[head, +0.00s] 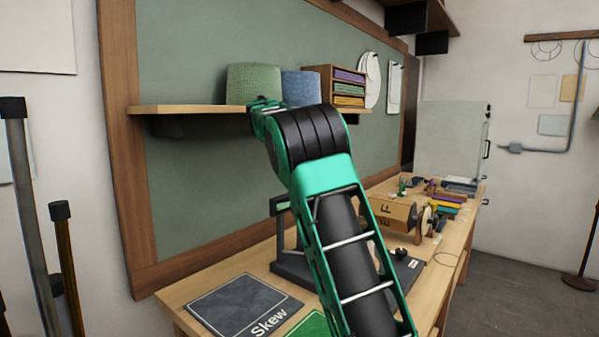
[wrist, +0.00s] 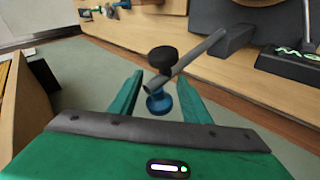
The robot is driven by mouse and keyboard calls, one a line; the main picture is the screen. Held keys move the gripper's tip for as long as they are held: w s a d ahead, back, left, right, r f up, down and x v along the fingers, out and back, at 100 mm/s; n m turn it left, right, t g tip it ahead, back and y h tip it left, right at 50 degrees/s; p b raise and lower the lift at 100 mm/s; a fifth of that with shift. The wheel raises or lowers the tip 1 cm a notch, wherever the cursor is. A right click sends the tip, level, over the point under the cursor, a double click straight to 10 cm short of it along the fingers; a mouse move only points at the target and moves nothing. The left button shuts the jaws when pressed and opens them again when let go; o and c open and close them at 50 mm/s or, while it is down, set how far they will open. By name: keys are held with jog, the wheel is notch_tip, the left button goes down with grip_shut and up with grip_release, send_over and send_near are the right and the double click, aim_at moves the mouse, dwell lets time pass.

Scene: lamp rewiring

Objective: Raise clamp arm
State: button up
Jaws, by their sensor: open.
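In the wrist view, a grey bar (wrist: 203,52), which looks like the clamp arm, slants up to the right. A black knob (wrist: 162,57) sits near its lower end, and a blue foot (wrist: 157,102) shows below it. My gripper (wrist: 160,77) is open, with one green finger on each side of the lower end of the bar and the blue foot. I cannot tell whether the fingers touch them. In the head view my arm reaches out over the bench, and I cannot make out the gripper's fingers or the clamp there.
The workbench (head: 456,262) carries a dark mat (head: 236,296) marked "Skew", a dark stand (head: 290,268) and a wooden box (head: 385,212). Above it, a wall shelf (head: 195,109) holds a green lampshade (head: 252,83) and a blue lampshade (head: 300,88). Open floor (head: 515,275) lies right of the bench.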

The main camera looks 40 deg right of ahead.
jog(key=v, duration=0.9)
jog(key=shift+a, duration=0.2)
jog(key=shift+r, duration=0.1)
